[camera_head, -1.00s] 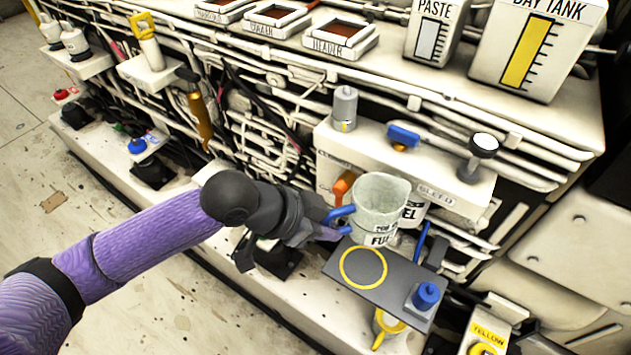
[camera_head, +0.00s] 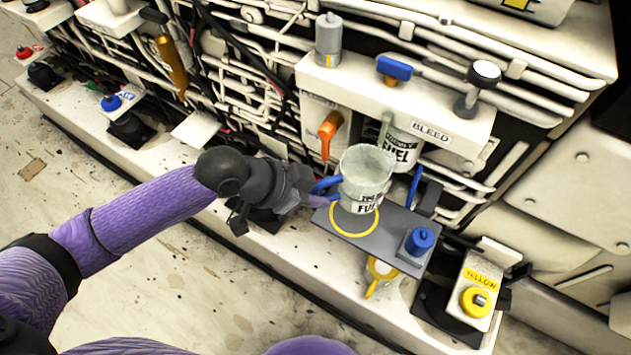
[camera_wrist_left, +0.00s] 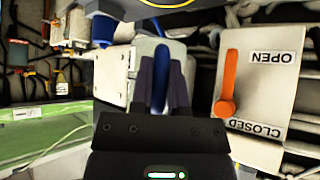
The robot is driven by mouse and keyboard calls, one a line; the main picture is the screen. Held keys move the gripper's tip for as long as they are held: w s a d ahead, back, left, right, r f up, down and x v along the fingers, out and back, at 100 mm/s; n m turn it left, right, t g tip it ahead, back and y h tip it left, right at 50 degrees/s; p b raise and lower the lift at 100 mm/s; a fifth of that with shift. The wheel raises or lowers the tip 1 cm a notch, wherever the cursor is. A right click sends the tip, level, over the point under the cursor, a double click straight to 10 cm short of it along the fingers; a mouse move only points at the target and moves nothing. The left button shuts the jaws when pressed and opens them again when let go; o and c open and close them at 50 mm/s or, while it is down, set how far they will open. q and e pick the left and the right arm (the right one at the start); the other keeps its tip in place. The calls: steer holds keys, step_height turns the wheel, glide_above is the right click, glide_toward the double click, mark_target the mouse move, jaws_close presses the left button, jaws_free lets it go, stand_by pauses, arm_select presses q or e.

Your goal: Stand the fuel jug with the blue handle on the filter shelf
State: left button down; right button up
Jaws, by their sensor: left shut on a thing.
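The fuel jug (camera_head: 366,172) is a pale, open-topped cup with a FUEL label and a blue handle (camera_head: 326,184) on its left. My left gripper (camera_head: 318,198) is shut on the blue handle, which shows between the fingers in the left wrist view (camera_wrist_left: 160,80). The jug looks upright. The filter shelf (camera_head: 398,240) is a grey plate with a yellow ring. In the head view the jug's base overlaps the ring's far part; I cannot tell whether it touches the shelf. My right gripper is not in view.
A blue-capped fitting (camera_head: 419,240) stands on the shelf's right end. A yellow-handled jug (camera_head: 380,272) is below the shelf. A white FUEL container (camera_head: 402,150) is behind the jug. An orange lever (camera_head: 329,130) is behind left, also in the wrist view (camera_wrist_left: 228,75).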

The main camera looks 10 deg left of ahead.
arm_select(q)
step_height(320, 180, down, 6)
steer(key=b, duration=0.3)
steer(key=shift+f, duration=0.2)
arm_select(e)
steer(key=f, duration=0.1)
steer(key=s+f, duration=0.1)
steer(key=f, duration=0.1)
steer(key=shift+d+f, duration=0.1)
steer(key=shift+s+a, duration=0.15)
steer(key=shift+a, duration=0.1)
arm_select(q)
steer(key=shift+r, duration=0.1)
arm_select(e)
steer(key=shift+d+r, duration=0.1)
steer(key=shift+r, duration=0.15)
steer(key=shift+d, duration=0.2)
arm_select(q)
steer(key=shift+p, duration=0.4)
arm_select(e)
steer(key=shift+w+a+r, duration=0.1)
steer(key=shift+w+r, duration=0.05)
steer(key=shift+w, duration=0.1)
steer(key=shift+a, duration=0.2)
arm_select(q)
steer(key=shift+f, duration=0.35)
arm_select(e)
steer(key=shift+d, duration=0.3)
